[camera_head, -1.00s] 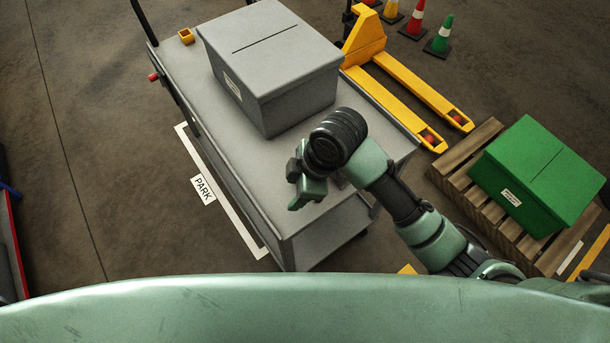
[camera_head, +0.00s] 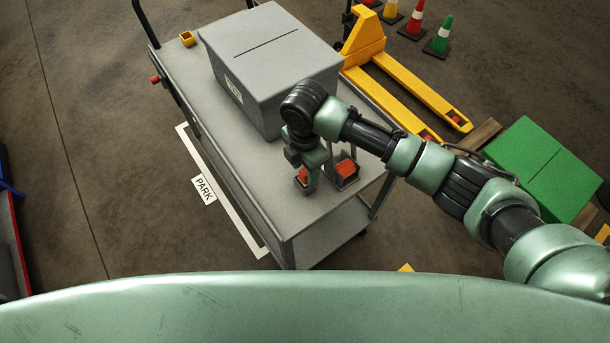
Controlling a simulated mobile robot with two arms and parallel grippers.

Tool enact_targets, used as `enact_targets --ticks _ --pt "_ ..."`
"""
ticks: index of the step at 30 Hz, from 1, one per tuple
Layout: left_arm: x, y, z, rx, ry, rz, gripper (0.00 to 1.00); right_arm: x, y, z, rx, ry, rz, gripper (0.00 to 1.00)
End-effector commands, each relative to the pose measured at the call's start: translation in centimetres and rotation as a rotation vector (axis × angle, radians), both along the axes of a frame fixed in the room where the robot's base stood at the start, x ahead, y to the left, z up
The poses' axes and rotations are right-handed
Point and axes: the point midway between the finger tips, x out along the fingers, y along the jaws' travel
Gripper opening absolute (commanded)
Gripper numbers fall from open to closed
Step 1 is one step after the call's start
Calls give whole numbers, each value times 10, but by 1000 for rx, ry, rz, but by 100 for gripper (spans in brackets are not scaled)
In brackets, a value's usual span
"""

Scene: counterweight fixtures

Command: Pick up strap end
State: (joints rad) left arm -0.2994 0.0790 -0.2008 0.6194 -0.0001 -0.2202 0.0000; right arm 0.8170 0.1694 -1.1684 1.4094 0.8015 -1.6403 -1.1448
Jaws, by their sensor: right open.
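My right gripper (camera_head: 309,178) reaches down over the front part of the grey cart top (camera_head: 270,185), its jaws open. A small orange-red patch (camera_head: 303,174) shows at its fingertips; I cannot tell whether it is part of the strap end or of the gripper. Just right of the gripper, a dark piece with an orange-red face (camera_head: 346,168) sits near the cart's right edge, beside grey uprights. I cannot make out a strap end for certain. My left gripper is out of view.
A large grey lidded box (camera_head: 270,60) stands on the cart behind the gripper. A yellow pallet jack (camera_head: 400,85) and a green box (camera_head: 535,165) on a pallet are to the right. Cones (camera_head: 438,40) stand at the back. Floor on the left is mostly clear.

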Motion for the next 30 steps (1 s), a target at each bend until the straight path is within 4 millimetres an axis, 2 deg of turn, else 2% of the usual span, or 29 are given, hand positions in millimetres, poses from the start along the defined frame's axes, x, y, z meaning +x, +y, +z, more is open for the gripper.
enact_targets --ticks 4,11,16,17,30 --pt "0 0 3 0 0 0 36 0 -1 -13 -2 0 -1 49" --pt "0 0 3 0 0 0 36 0 0 -15 0 -3 -1 49" --pt "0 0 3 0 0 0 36 0 -1 -15 0 -2 -1 5" --pt "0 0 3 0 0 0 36 0 -1 -15 0 -2 -1 0" --pt "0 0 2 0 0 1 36 1 0 -9 1 -3 -2 0"
